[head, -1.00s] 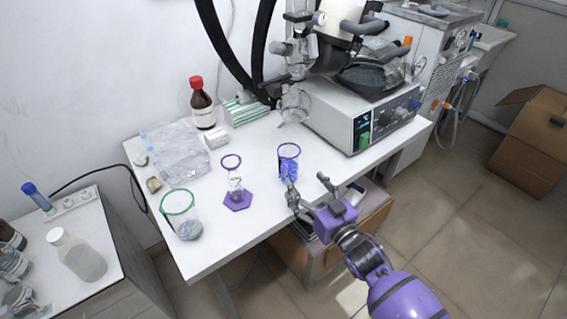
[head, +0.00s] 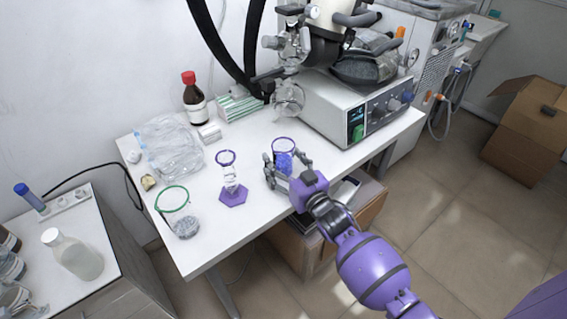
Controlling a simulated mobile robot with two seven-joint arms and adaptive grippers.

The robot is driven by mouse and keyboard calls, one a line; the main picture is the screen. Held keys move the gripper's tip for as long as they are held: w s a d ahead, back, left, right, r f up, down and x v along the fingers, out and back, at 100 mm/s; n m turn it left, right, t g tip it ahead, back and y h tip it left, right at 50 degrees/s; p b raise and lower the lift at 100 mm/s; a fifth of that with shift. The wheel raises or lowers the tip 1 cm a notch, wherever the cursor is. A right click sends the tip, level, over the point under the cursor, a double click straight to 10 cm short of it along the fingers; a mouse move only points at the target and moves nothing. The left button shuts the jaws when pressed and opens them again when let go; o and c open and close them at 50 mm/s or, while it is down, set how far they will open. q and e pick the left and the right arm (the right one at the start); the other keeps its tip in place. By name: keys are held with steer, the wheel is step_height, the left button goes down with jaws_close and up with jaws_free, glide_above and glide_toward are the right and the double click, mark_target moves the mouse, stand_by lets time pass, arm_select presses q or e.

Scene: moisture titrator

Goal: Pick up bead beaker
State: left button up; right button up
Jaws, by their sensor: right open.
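The bead beaker (head: 283,158), a clear glass with a purple-blue rim and blue beads inside, stands upright on the white table in the head view. My right gripper (head: 285,164) is open at the beaker, with one finger at its left side and one at its right. The fingers hide part of the beaker's lower sides, and I cannot tell whether they touch the glass. My left gripper is not in view.
Left of the beaker, a small glass vessel (head: 229,177) stands on a purple hexagonal base. A glass flask (head: 288,97) on the evaporator (head: 345,115) hangs behind. The table's front edge (head: 240,240) is near.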

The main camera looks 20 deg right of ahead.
mark_target(289, 159)
steer(key=c, duration=0.8)
steer(key=shift+r, duration=0.1)
steer(key=c, duration=0.7)
steer(key=shift+r, duration=0.35)
step_height(289, 159, up, 2)
steer(key=shift+r, duration=0.1)
steer(key=s+r, duration=0.2)
steer(key=s+r+p, duration=0.1)
steer(key=r, duration=0.1)
steer(key=s+a+r, duration=0.1)
steer(key=s+r, duration=0.1)
steer(key=r, duration=0.1)
steer(key=shift+s+a+p, duration=0.1)
steer(key=shift+s+p, duration=0.2)
steer(key=shift+p, duration=0.05)
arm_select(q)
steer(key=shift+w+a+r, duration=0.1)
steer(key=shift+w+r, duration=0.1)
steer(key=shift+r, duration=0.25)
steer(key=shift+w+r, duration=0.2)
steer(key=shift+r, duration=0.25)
arm_select(e)
steer(key=s+r, duration=0.1)
steer(key=s, duration=0.1)
steer(key=s+a+r, duration=0.1)
steer(key=s, duration=0.2)
steer(key=s+r, duration=0.1)
steer(key=s, duration=0.2)
steer(key=shift+a, duration=0.4)
